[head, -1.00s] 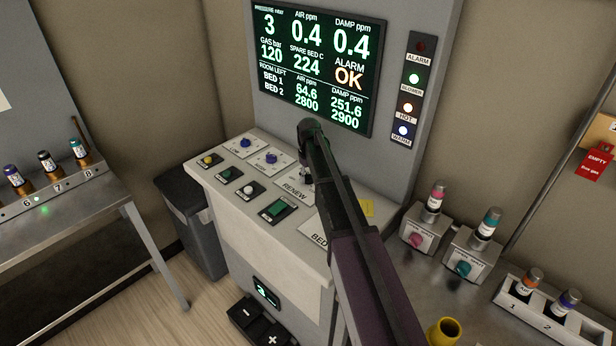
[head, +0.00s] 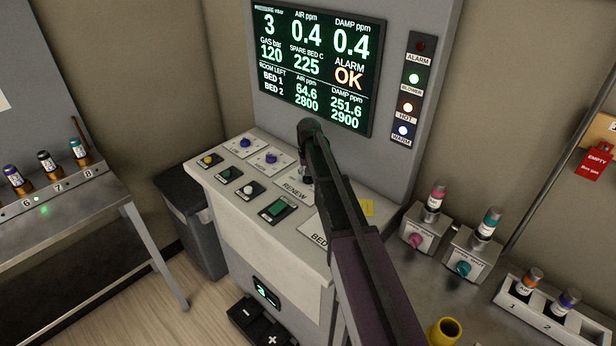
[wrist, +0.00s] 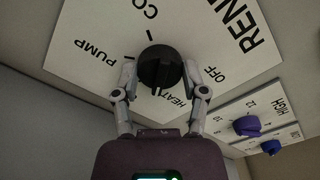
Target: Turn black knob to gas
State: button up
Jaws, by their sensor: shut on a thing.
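The black knob (wrist: 160,66) sits on a white RENEW plate (wrist: 105,42) in the wrist view. The plate's words run round it: PUMP, HEAT, OFF and a partly cut-off word beginning CO. No word GAS shows there. My gripper (wrist: 160,77) is shut on the knob, one finger on each side. I cannot tell surely which word the knob points at. In the head view my arm covers the knob and most of the fingers; the RENEW plate (head: 292,188) shows left of the arm.
In the head view, a green button (head: 277,208) and other buttons share the sloped panel. A screen (head: 318,60) rises behind it, reading ALARM OK.

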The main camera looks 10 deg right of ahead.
jog(key=m, duration=0.6)
jog(key=shift+s, duration=0.1)
dwell(0.3)
jog(key=o, duration=1.2)
jog(key=shift+c, duration=0.2)
jog(key=shift+n, duration=0.4)
